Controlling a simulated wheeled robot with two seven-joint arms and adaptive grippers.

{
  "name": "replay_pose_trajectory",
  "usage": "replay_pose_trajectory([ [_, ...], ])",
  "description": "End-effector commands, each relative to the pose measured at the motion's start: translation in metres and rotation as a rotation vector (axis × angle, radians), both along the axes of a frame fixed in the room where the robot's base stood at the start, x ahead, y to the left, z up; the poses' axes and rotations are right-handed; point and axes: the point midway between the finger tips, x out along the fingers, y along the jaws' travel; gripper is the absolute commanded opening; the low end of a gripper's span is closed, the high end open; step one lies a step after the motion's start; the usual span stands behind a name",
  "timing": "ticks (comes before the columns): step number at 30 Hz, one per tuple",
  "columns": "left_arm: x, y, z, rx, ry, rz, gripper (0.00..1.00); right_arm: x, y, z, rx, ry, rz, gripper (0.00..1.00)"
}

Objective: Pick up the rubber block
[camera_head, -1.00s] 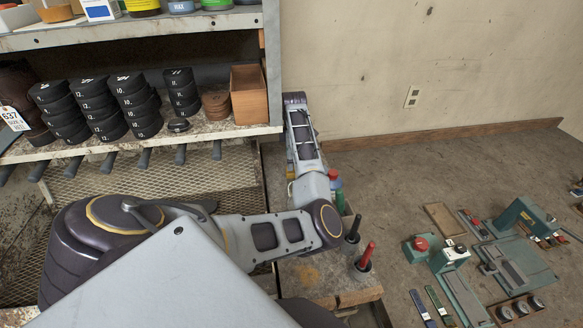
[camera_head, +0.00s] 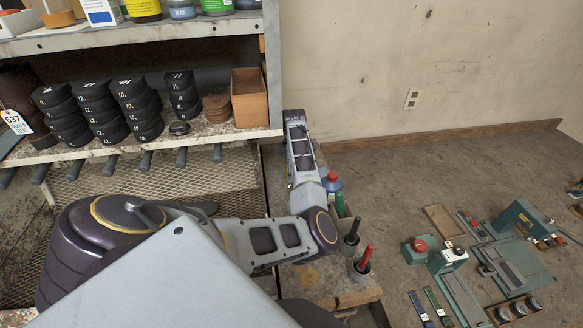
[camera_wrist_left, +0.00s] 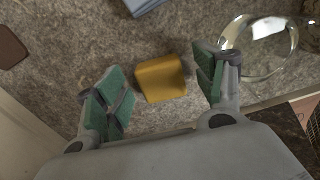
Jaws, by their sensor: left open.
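The rubber block appears to be the amber-yellow block (camera_wrist_left: 161,78) in the left wrist view. It lies on a speckled grey surface. My left gripper (camera_wrist_left: 160,68) is open, with its green-padded fingers on either side of the block and visible gaps between them. I cannot tell how high the fingertips are above the surface. In the head view my left arm reaches along the bench towards the wall, and its gripper and the block are hidden there. My right gripper is in neither view.
A clear round glass dish (camera_wrist_left: 262,45) is beside the right finger, and a blue-grey object (camera_wrist_left: 146,6) lies beyond the block. A shelf (camera_head: 100,152) with stacked black discs stands left of my arm. Red-handled (camera_head: 364,259) and black-handled (camera_head: 351,238) tools stand right of my elbow.

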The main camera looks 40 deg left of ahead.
Motion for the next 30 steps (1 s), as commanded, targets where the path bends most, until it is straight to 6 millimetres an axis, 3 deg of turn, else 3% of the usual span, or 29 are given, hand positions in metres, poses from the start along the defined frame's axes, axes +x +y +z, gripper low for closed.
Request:
replay_pose_trajectory([
  [14, -0.0001, 0.0004, -0.001, 0.001, -0.001, 0.0, 0.68, -0.0001, 0.0, -0.0002, 0.0, 0.0, 0.0, 0.47],
  [25, -0.0001, 0.0004, -0.0009, 0.001, -0.001, 0.0, 0.21, -0.0002, 0.0, -0.0002, 0.0, 0.0, 0.0, 0.47],
  [30, 0.0, 0.0004, -0.0008, 0.001, -0.001, 0.0, 0.2, -0.0002, 0.0, -0.0002, 0.0, 0.0, 0.0, 0.47],
])
